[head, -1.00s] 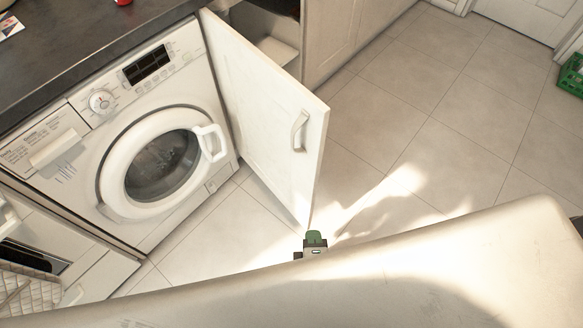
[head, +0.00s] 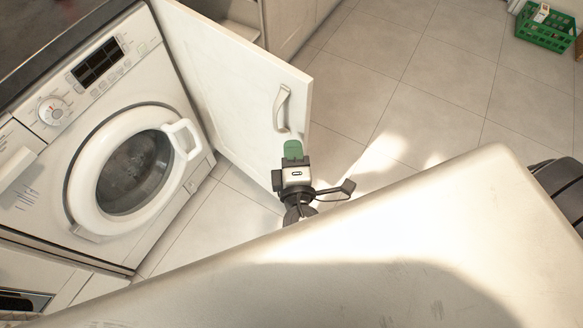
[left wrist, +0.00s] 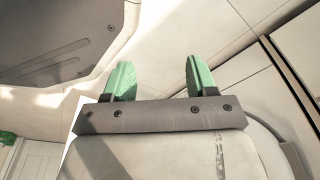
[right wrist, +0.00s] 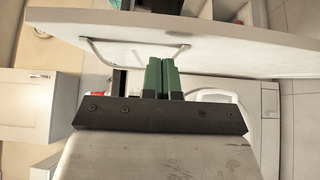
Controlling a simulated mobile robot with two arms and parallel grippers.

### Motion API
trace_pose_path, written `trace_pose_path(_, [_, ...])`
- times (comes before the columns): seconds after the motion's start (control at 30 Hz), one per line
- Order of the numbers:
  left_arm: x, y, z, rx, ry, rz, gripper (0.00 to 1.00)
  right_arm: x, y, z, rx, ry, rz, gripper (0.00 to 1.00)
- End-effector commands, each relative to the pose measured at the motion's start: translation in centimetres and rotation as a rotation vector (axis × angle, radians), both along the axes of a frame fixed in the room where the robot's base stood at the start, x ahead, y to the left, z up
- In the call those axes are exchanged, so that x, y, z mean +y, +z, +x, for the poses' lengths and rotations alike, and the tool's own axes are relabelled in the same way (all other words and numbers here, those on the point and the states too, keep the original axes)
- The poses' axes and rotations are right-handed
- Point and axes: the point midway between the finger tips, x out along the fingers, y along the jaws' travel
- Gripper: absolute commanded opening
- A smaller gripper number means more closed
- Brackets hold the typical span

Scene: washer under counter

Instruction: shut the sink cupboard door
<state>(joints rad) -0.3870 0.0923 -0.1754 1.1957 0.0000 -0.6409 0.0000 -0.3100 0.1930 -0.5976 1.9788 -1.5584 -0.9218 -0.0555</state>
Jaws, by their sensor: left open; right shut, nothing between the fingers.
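The sink cupboard door (head: 240,95) is white, hinged beside the washer, and stands wide open over the floor. Its bar handle (head: 282,108) is near the free edge. My right gripper (head: 293,150) is shut and empty, low in front of the door near the handle. In the right wrist view the shut green fingers (right wrist: 161,75) point at the door (right wrist: 230,50) and its handle (right wrist: 120,58); I cannot tell whether they touch. My left gripper (left wrist: 158,80) is open and empty in the left wrist view, away from the door. It is not in the head view.
The white washer (head: 125,165) stands left of the door, its round door shut. The open cupboard interior (head: 240,15) shows behind the door. A green crate (head: 545,30) sits on the floor at the far right. Tiled floor (head: 430,70) is clear right of the door.

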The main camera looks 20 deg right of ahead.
Motion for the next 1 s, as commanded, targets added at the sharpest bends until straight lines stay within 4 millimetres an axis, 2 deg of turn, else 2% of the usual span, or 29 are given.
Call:
trace_pose_path(0.1, [0.1, -0.4, -0.6, 0.005, -0.001, 0.000, 0.57, -1.5, 0.1, 0.7, 0.001, 0.001, -0.004, 0.00])
trace_pose_path(0.2, [0.2, -0.6, -0.9, 0.007, -0.002, 0.001, 0.57, -2.1, 0.0, 1.0, 0.002, 0.002, -0.002, 0.00])
trace_pose_path(0.77, [0.2, -0.9, -1.1, 0.012, -0.003, 0.003, 0.57, -3.0, -0.1, 1.4, 0.002, 0.010, -0.002, 0.00])
trace_pose_path(0.87, [0.1, -0.9, -0.8, 0.011, -0.002, 0.002, 0.57, -4.0, -0.1, 1.9, 0.000, 0.031, -0.004, 0.00])
trace_pose_path(1.0, [-0.1, 0.5, 0.8, -0.008, 0.002, -0.001, 0.57, -6.4, -0.1, 3.2, -0.002, 0.080, -0.007, 0.00])
